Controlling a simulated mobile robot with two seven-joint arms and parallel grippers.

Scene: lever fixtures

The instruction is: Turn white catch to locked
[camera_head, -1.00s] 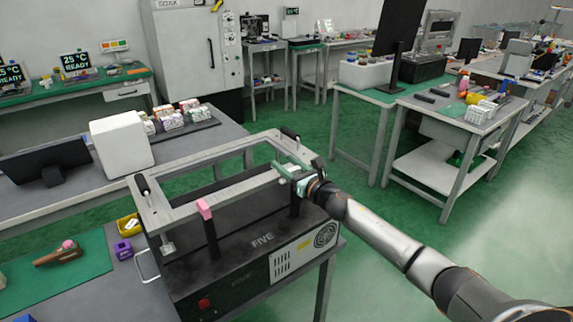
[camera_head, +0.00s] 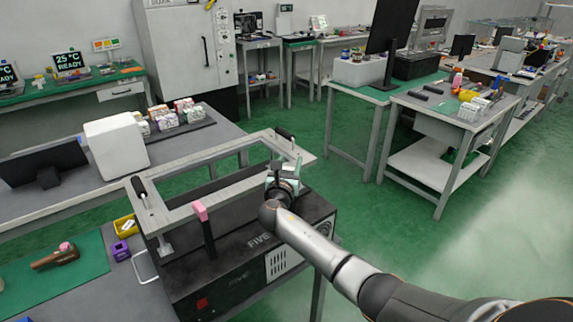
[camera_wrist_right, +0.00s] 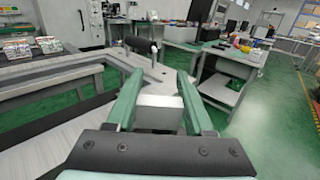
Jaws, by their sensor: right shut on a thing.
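My right gripper (camera_head: 284,168) is at the right end of the grey metal frame, its green fingers pointing away from me. The right wrist view shows the two fingers (camera_wrist_right: 154,104) shut on a pale block, the white catch (camera_wrist_right: 158,112), with one finger on each side. In the head view the catch is mostly hidden by the gripper and wrist, so I cannot read its locked or unlocked position. A black handle (camera_wrist_right: 141,45) stands on the frame just beyond the fingers. My left gripper is not in view.
The frame (camera_head: 215,200) sits over a black box marked FIVE. A pink-tipped black lever (camera_head: 201,212) stands left of my gripper, and another black handle (camera_head: 139,187) is at the frame's left corner. A yellow bin (camera_head: 125,226) lies further left. Open floor is on the right.

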